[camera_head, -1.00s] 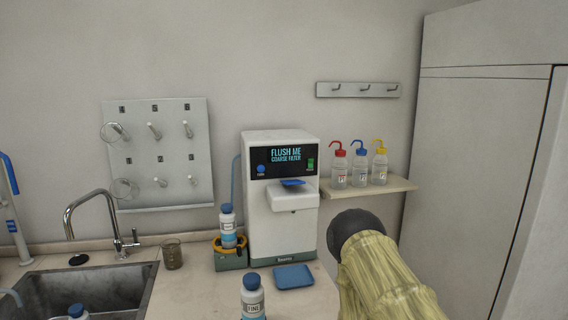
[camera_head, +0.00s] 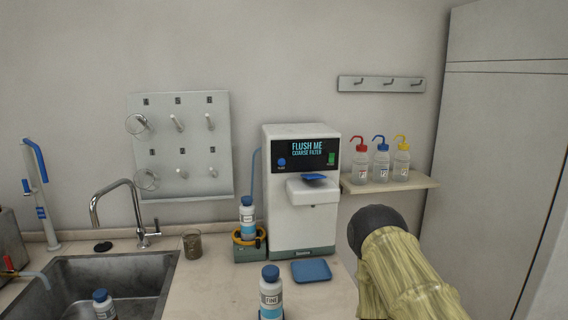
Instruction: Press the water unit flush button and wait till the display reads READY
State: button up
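The white water unit (camera_head: 288,238) stands on the counter against the wall. Its dark panel display (camera_head: 307,149) reads "FLUSH ME COARSE FILTER". A round blue button (camera_head: 282,162) is at the panel's left, with small lettering under it. A green switch (camera_head: 331,159) is at the panel's right. A blue piece (camera_head: 314,177) sits at the spout below the panel. My arm, in a yellowish sleeve with a dark rounded joint, shows at the lower right, to the right of the unit. My gripper is not in view.
A bottle in a green holder (camera_head: 249,250) stands left of the unit. A labelled bottle (camera_head: 271,294) and a blue tray (camera_head: 311,270) are in front. A shelf (camera_head: 430,182) with wash bottles is at right. The sink (camera_head: 66,276) and tap (camera_head: 140,216) are at left.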

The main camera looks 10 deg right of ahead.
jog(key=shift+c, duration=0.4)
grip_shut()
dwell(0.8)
